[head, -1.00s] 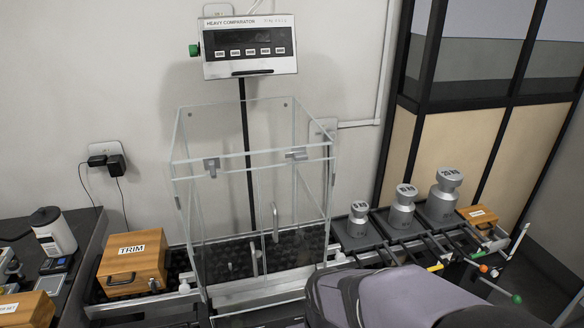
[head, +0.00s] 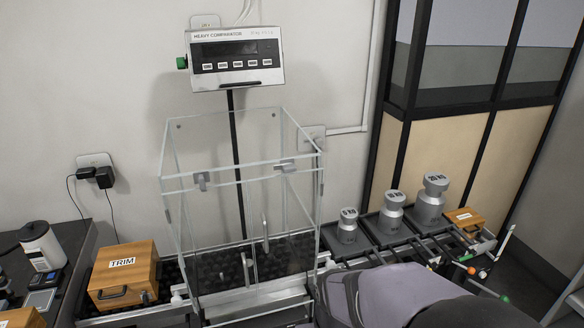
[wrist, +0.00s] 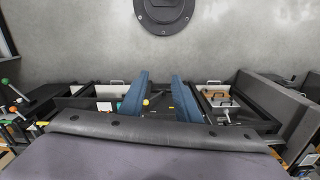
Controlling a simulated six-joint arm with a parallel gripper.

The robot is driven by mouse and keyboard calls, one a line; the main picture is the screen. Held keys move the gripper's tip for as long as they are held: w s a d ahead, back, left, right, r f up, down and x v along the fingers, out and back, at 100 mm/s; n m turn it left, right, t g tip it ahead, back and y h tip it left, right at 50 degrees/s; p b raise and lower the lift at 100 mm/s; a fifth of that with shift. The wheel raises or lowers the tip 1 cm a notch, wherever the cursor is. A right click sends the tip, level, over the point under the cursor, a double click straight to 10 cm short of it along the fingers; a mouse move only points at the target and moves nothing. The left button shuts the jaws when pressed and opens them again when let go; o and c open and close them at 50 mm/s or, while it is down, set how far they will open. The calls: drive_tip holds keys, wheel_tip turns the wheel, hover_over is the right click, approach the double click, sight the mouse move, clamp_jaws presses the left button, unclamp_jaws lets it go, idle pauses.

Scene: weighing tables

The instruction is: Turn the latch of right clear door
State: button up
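The clear-walled enclosure (head: 243,170) stands in the middle of the head view, with two clear front doors and vertical handles. The right door's latch (head: 286,167) is a small grey metal piece at the top front edge and lies roughly sideways. The left latch (head: 202,181) hangs more downward. Both doors look shut. My gripper (wrist: 160,98) shows in the wrist view as two blue fingers standing apart, with nothing held between them. The gripper is not visible in the head view. The wrist view does not show the enclosure or its latches.
A display box (head: 236,58) stands on a pole behind the enclosure. A wooden TRIM box (head: 122,278) is to the left. Several metal weights (head: 392,213) stand to the right, and a smaller wooden box (head: 465,218) lies beyond. My arm fills the lower right.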

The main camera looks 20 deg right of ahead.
drive_tip(key=w+d+r, duration=0.1)
drive_tip(key=d, duration=0.2)
drive_tip(key=m+t, duration=1.6)
drive_tip(key=t, duration=0.2)
approach(290, 171)
drive_tip(key=shift+w+f+p, duration=0.1)
drive_tip(key=shift+w+p, duration=0.35)
drive_tip(key=shift+p, duration=0.05)
drive_tip(key=shift+w, duration=0.1)
drive_tip(key=shift+w+p, duration=1.45)
drive_tip(key=shift+w, duration=2.1)
